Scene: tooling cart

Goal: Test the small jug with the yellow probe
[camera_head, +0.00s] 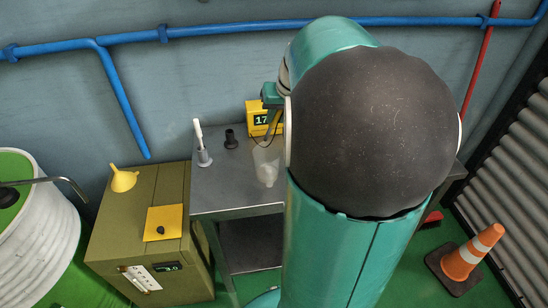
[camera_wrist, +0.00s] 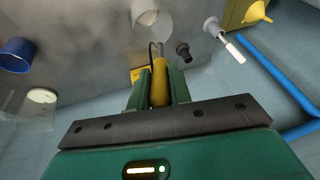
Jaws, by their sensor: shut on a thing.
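My gripper (camera_wrist: 158,82) is shut on the yellow probe (camera_wrist: 159,88), with a dark cable beside it. In the head view my gripper (camera_head: 271,97) is above the cart, partly hidden by my arm. A clear jug (camera_head: 267,174) with whitish contents stands below it; in the wrist view this jug (camera_wrist: 146,14) is just past the probe's end. I cannot tell whether the probe touches it. Another clear vessel (camera_wrist: 42,97) with pale contents shows at left in the wrist view. I cannot tell which is the small jug. A yellow meter (camera_head: 257,120) reads 17.
On the cart top (camera_head: 228,182) stand a black holder (camera_head: 231,139) and a grey holder (camera_head: 204,157) with a white stick (camera_head: 198,132). A blue cup (camera_wrist: 17,54) is left in the wrist view. A yellow funnel (camera_head: 123,179) sits on the olive cabinet (camera_head: 112,236). My arm hides the cart's right part.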

